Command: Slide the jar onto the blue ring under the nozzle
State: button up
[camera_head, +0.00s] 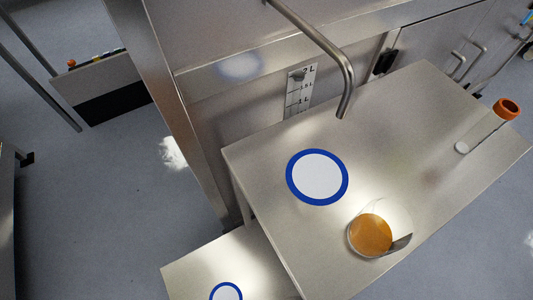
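A clear round glass jar (371,235) with amber contents at its bottom stands on the steel table (410,140), near its front edge. The blue ring (289,178) with a white middle lies flat on the same table, up and to the left of the jar. The jar is apart from the ring, and the ring is fully uncovered. A bent steel nozzle (347,75) reaches over the table from the upper left, and its tip appears just above and right of the ring. My gripper is not in view.
A clear cylinder with an orange cap (507,108) is at the table's right side. A lower steel surface (185,275) bears a second blue ring (213,292). A steel cabinet with a volume scale (300,90) stands behind. The tabletop between jar and ring is clear.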

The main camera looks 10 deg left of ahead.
aim_at(388, 224)
jog(key=u, duration=0.25)
jog(key=k+z, duration=0.35)
jog(key=k+l+z, duration=0.1)
jog(key=k+z, duration=0.25)
jog(key=k, duration=0.2)
